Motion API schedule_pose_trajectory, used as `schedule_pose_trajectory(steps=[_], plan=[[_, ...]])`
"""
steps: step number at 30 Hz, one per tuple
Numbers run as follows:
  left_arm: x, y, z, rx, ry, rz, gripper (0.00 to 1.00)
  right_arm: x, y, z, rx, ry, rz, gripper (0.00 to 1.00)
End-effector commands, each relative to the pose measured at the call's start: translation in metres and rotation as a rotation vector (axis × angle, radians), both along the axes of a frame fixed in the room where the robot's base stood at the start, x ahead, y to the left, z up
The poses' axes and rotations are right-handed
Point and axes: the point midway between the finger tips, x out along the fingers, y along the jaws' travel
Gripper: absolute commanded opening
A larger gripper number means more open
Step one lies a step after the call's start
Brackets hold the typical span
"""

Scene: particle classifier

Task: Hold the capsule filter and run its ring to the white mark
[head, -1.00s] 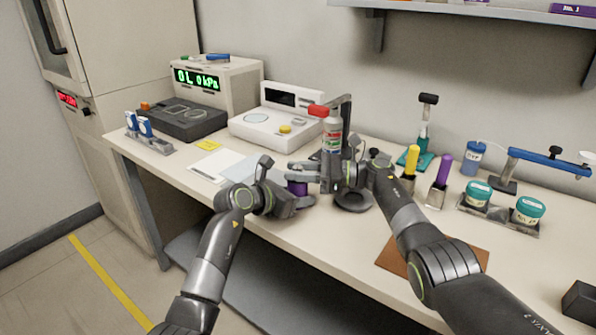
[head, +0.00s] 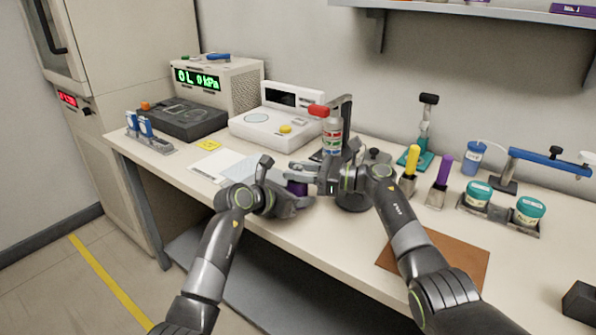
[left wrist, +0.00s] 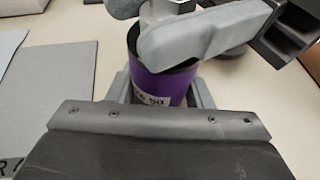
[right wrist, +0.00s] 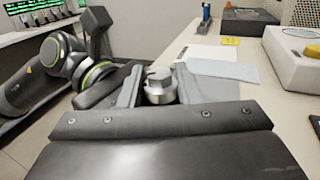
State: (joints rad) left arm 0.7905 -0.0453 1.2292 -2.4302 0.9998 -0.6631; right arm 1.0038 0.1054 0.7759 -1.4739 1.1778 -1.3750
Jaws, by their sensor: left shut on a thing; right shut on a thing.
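The capsule filter has a purple body (head: 297,188) near the front edge of the bench. In the left wrist view its purple side (left wrist: 160,86) carries a white label with partly hidden print. My left gripper (head: 284,188) is shut around the purple body from the left. My right gripper (head: 303,178) is above it, shut on the silver ring part at the top, which shows between the fingers in the right wrist view (right wrist: 160,86). A right finger crosses over the rim in the left wrist view. I cannot make out the white mark.
A yellow-handled tool (head: 412,160) and a purple-handled tool (head: 442,170) stand to the right. A white instrument (head: 270,128) is behind left. A brown mat (head: 455,262) lies front right.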

Motion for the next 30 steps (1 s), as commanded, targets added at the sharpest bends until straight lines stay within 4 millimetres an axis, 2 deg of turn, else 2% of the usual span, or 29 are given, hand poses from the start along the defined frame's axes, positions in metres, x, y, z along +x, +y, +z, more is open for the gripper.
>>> schedule_pose_trajectory(steps=[3, 4, 8, 16, 20, 30], plan=[[0.0, -0.001, 0.0, -0.003, 0.001, -0.001, 0.01, 0.0, -0.001, -0.001, 0.001, 0.003, -0.002, 0.07], [0.0, -0.001, 0.0, -0.003, 0.001, -0.001, 0.01, 0.0, -0.001, -0.001, 0.001, 0.003, -0.002, 0.33], [0.0, -0.001, 0.0, -0.003, 0.001, -0.001, 0.01, 0.0, -0.001, -0.001, 0.0, 0.002, -0.001, 0.5], [0.0, -0.001, 0.0, -0.002, 0.001, 0.0, 0.01, 0.0, 0.0, 0.0, 0.001, 0.0, 0.0, 0.51], [0.0, 0.0, 0.0, -0.002, 0.001, 0.0, 0.01, 0.0, 0.0, 0.009, 0.0, -0.003, 0.001, 0.51], [0.0, 0.0, 0.0, -0.002, 0.001, 0.0, 0.01, 0.001, 0.0, 0.072, 0.0, -0.003, 0.0, 0.51]])
